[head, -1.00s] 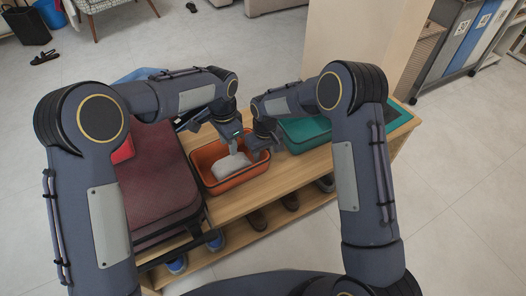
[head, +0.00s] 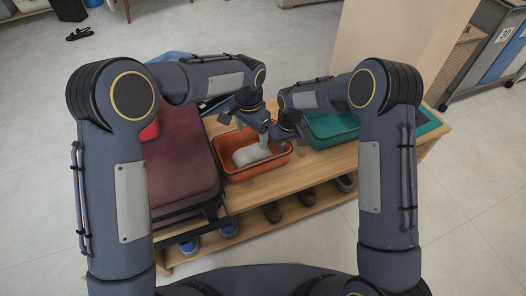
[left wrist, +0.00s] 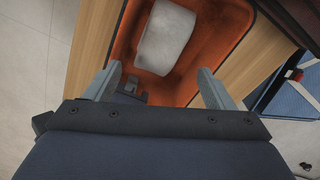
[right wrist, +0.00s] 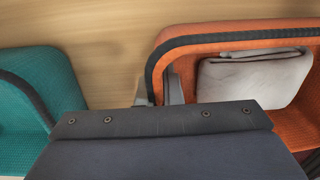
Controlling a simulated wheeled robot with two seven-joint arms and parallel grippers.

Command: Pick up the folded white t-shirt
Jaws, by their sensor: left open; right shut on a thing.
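The folded white t-shirt (head: 250,155) lies in an orange basket (head: 236,174) on the wooden bench. It also shows in the left wrist view (left wrist: 166,38) and the right wrist view (right wrist: 254,77). My left gripper (head: 262,140) is open and empty above the basket, with its fingers (left wrist: 160,88) pointing toward the t-shirt and apart from it. My right gripper (head: 295,140) is at the basket's right end. In the right wrist view its fingers (right wrist: 160,92) straddle the basket's dark rim and are shut on it; the fingertips are partly hidden.
A teal basket (head: 331,125) stands right of the orange one. A dark red suitcase (head: 177,164) lies to the left on the bench (head: 258,189). Shoes (head: 271,212) sit on the shelf below. A bare strip of wood (right wrist: 110,62) separates the two baskets.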

